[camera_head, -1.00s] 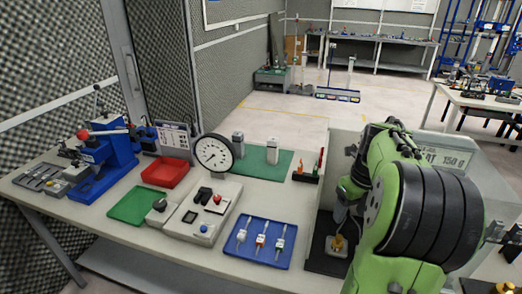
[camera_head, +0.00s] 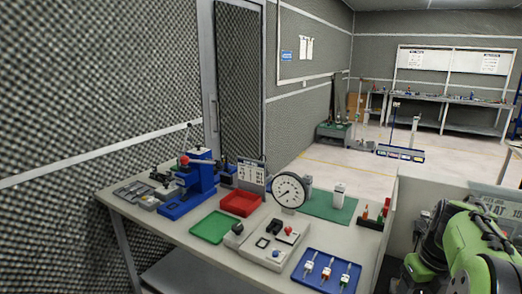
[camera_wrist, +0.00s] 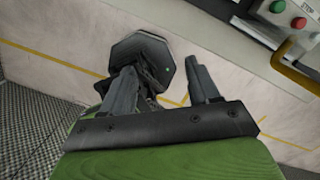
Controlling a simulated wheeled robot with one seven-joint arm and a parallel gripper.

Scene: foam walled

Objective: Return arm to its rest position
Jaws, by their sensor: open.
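My green arm (camera_head: 483,250) is at the lower right of the head view, folded close to the camera beside the table's right end. Its gripper cannot be made out clearly there. In the wrist view my gripper (camera_wrist: 165,85) shows two grey fingers spread apart with nothing between them. Behind the fingers are a dark, many-sided plate and the pale floor with yellow lines.
The table (camera_head: 165,228) carries a blue press (camera_head: 195,185), a red tray (camera_head: 241,203), a green tray (camera_head: 213,227), a dial gauge (camera_head: 291,191) and a blue tray (camera_head: 327,271). A panel with red and green buttons (camera_wrist: 288,14) is at the wrist view's upper right. Open floor lies beyond the table.

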